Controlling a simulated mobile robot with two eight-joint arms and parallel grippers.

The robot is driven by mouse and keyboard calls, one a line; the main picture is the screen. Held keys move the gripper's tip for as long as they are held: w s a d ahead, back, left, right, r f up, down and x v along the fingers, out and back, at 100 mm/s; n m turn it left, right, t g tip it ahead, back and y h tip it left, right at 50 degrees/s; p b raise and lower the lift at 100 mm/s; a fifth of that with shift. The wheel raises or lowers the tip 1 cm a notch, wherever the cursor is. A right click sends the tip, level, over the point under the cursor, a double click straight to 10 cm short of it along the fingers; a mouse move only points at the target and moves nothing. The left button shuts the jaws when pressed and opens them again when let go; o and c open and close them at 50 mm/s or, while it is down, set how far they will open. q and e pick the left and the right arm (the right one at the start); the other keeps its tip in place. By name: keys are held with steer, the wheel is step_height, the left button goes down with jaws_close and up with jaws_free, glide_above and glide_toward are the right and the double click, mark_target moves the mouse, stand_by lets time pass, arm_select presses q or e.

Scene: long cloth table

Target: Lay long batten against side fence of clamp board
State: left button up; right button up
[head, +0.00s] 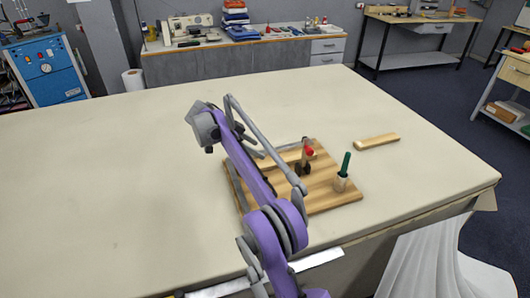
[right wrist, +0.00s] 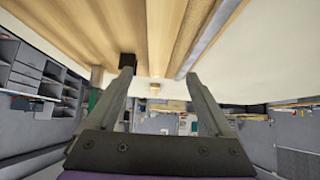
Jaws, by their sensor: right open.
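The clamp board (head: 325,200) lies on the table, with a grey fence strip (head: 236,186) at its left edge. A pale batten (head: 293,155), seemingly the long one, lies along the board's back edge, partly behind my arm. In the right wrist view, a tan strip (right wrist: 196,38) runs beside a grey rail (right wrist: 211,38), with no clear gap. My right gripper (head: 252,148) is open and empty over the board's back left part, largely hidden by my arm. Its fingers (right wrist: 158,75) stand apart in the wrist view. My left gripper is not in view.
A green-handled tool (head: 345,165) stands in a pale holder at the board's right. Another short wooden piece (head: 377,141) lies on the table (head: 110,190) beyond. The table's left side is clear.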

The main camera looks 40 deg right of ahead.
steer(key=shift+v, duration=1.1)
steer(key=s+a+r+n+t+y, duration=0.2)
steer(key=s+a+n+t+y, duration=0.1)
steer(key=s+a+n, duration=0.4)
steer(key=s+a+f+n+t+y, duration=0.1)
steer(key=s+a+f+n, duration=0.1)
steer(key=s, duration=0.4)
steer(key=s+a+f+n+t+y, duration=0.1)
steer(key=s+a+f+n, duration=0.1)
steer(key=s+a+n, duration=0.2)
steer(key=s+a+f+n+t+y, duration=0.1)
steer(key=s+a+f+n, duration=0.1)
steer(key=s, duration=0.7)
steer(key=shift+s+a+f+n+y, duration=0.1)
steer(key=shift+a+n+y, duration=0.1)
steer(key=shift+a+n, duration=0.4)
steer(key=shift+a+f+n+y, duration=0.2)
steer(key=shift+a+n, duration=0.1)
steer(key=shift+a, duration=0.5)
steer(key=s+a+f+n+t+y, duration=0.1)
steer(key=s+a+f+n, duration=0.3)
steer(key=s+f, duration=0.3)
steer(key=shift+s+t+y, duration=0.3)
steer(key=shift+s+y, duration=0.1)
steer(key=shift+s, duration=0.7)
